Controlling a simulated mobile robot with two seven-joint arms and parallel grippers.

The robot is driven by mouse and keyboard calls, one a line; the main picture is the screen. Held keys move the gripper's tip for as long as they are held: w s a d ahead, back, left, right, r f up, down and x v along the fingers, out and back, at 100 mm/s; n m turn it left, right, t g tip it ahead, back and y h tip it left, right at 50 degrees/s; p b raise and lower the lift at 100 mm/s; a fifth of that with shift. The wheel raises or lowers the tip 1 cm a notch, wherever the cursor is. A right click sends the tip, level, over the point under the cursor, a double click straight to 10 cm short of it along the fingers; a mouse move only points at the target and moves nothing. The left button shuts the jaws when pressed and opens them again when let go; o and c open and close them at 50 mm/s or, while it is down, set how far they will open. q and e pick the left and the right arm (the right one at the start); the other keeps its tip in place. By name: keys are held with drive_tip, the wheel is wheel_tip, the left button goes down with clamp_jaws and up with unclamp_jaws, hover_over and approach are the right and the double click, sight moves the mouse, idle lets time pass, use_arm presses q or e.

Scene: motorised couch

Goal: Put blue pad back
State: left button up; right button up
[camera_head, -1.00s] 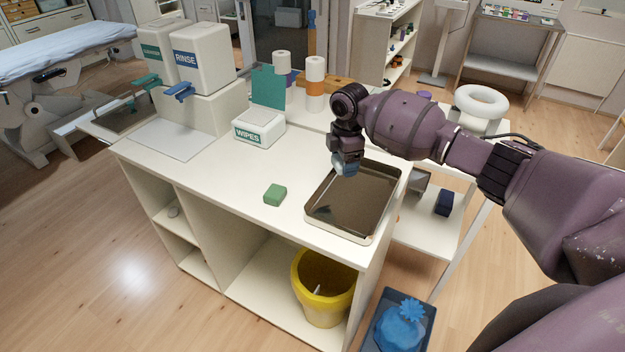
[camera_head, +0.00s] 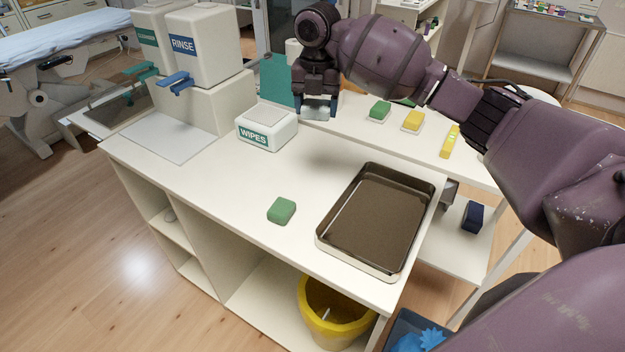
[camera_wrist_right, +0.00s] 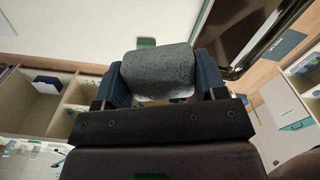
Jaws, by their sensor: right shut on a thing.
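My right gripper (camera_head: 318,113) is shut on a blue-grey pad. In the right wrist view the pad (camera_wrist_right: 160,70) is a soft, textured block between the two dark blue fingers, with a pale underside edge. In the head view the gripper points down above the far edge of the white counter, just right of the wipes box, and only a small pale-blue part of the pad shows under it. On the rear table a green pad (camera_head: 380,110) and a yellow pad (camera_head: 413,119) rest on small light bases. My left gripper is not in view.
A wipes box (camera_head: 267,128) stands left of the gripper. A green block (camera_head: 281,210) and a dark metal tray (camera_head: 378,220) are on the counter (camera_head: 200,190). A yellow bin (camera_head: 330,315) stands below. A navy block (camera_head: 473,216) lies on a low shelf.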

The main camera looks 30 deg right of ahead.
drive_tip(key=shift+f, duration=0.35)
drive_tip(key=b, duration=0.2)
hover_over(316, 183)
wheel_tip(316, 183, down, 13)
drive_tip(key=shift+f, duration=0.65)
wheel_tip(316, 183, down, 5)
drive_tip(key=shift+f+b, duration=0.15)
drive_tip(key=shift+b, duration=0.2)
drive_tip(key=o, duration=1)
drive_tip(key=shift+f, duration=0.1)
drive_tip(key=shift+c, duration=0.2)
